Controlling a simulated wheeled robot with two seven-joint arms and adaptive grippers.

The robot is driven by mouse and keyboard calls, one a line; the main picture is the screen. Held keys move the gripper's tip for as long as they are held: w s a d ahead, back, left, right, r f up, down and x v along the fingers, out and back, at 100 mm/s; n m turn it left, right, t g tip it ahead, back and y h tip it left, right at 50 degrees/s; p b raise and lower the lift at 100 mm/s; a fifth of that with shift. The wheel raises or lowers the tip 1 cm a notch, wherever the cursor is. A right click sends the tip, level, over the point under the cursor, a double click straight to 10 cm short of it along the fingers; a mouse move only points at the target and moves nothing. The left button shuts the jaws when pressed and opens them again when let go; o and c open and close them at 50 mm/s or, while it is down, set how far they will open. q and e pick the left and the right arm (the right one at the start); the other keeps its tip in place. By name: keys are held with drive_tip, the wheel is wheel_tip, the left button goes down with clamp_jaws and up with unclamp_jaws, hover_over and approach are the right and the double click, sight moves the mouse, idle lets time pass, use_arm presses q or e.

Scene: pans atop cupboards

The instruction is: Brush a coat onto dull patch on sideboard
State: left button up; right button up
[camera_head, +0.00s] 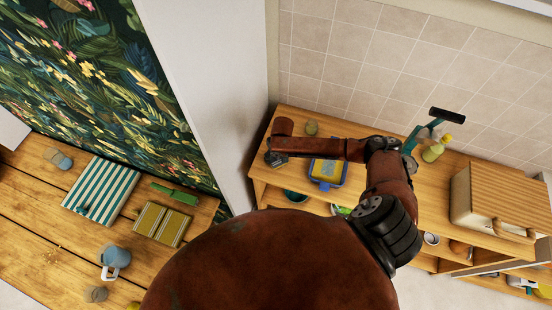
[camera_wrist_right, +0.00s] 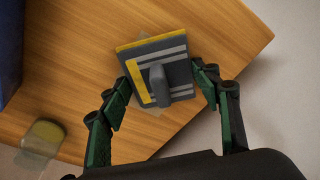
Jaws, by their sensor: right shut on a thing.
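The sideboard (camera_head: 410,190) has a wooden top along the tiled wall. My right gripper (camera_head: 276,158) is over its left end. In the right wrist view my gripper's green fingers (camera_wrist_right: 160,92) are closed in on a grey, striped pad-like applicator (camera_wrist_right: 178,62) with a yellow edge and a grey raised grip. The pad is over the wood near the sideboard's corner; I cannot tell if it touches. A faint greyish patch (camera_wrist_right: 150,110) shows just under the pad's edge, mostly hidden. A blue tray (camera_head: 342,181) with yellow inside stands to the right of the gripper. My left gripper is out of view.
A small greenish jar (camera_head: 311,128) stands behind my forearm. A teal tool with a black bar (camera_head: 447,115), a yellow-green bottle (camera_head: 432,153) and a wooden-lidded bread box (camera_head: 500,195) are farther right. A white partition (camera_head: 215,90) rises at the left. A table (camera_head: 40,220) holds several items.

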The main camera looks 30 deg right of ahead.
drive_tip(key=shift+w+d+f, duration=0.15)
drive_tip(key=shift+w+d, duration=0.6)
drive_tip(key=shift+d, duration=0.2)
drive_tip(key=shift+w+d, duration=0.6)
drive_tip(key=shift+d, duration=0.15)
drive_tip(key=shift+w+d, duration=0.55)
drive_tip(key=shift+d, duration=0.2)
drive_tip(key=s+a+p, duration=0.2)
drive_tip(key=p, duration=0.1)
drive_tip(key=shift+a+r, duration=0.3)
drive_tip(key=shift+s+a+p, duration=0.65)
drive_tip(key=shift+a+p, duration=0.2)
drive_tip(key=shift+p, duration=0.05)
drive_tip(key=shift+s+a+p, duration=0.6)
drive_tip(key=shift+a+p, duration=0.2)
drive_tip(key=shift+p, duration=0.1)
drive_tip(key=shift+s+a, duration=0.2)
drive_tip(key=shift+s+a+f, duration=0.1)
drive_tip(key=shift+f, duration=0.1)
